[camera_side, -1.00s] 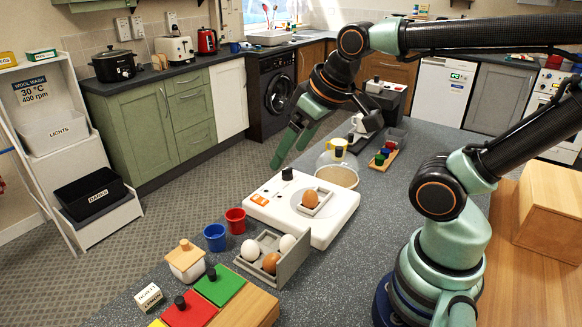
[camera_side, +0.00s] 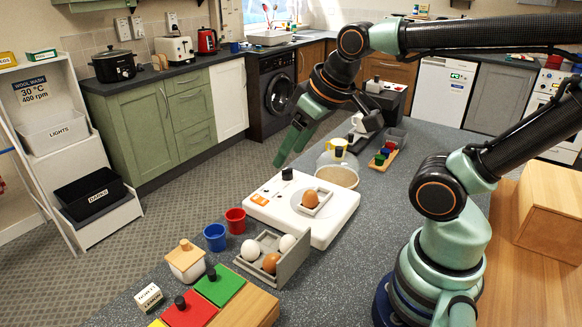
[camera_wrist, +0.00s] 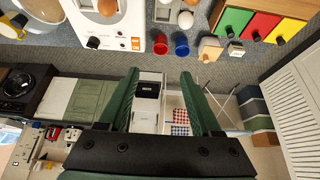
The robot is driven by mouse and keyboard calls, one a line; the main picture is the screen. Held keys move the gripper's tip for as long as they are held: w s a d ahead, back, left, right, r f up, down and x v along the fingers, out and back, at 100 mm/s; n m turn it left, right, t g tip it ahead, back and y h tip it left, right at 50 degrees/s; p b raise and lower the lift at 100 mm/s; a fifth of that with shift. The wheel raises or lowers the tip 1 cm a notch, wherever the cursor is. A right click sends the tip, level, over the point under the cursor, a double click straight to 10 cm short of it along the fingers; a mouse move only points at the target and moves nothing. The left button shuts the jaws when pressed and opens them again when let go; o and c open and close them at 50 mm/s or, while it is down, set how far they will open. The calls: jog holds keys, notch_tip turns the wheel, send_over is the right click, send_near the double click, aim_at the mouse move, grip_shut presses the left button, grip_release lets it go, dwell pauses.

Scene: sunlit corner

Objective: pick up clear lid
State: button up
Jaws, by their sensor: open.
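A clear see-through dome, which looks like the clear lid (camera_side: 327,160), stands on the worktop over a round tan base, behind the white scale. My gripper (camera_side: 288,156) is open and empty in the air, left of the lid in the side view. In the wrist view, my gripper (camera_wrist: 159,75) has its fingers apart with nothing between them.
The white scale (camera_side: 262,212) holds a brown egg in a small tray. An egg tray (camera_side: 292,264), a red cup (camera_side: 236,221) and a blue cup (camera_side: 215,237) stand nearer.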

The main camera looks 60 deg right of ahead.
jog(key=m+g, duration=0.6)
jog(key=m, duration=1.2)
send_over(339, 148)
jog(key=d, duration=0.1)
notch_tip(339, 148, down, 11)
jog(key=shift+r, duration=0.1)
jog(key=f, duration=0.2)
jog(key=a+f, duration=0.1)
jog(key=f, duration=0.1)
jog(key=shift+f, duration=0.1)
jog(key=shift+d+f, duration=0.1)
jog(key=shift+f, duration=0.45)
grip_shut()
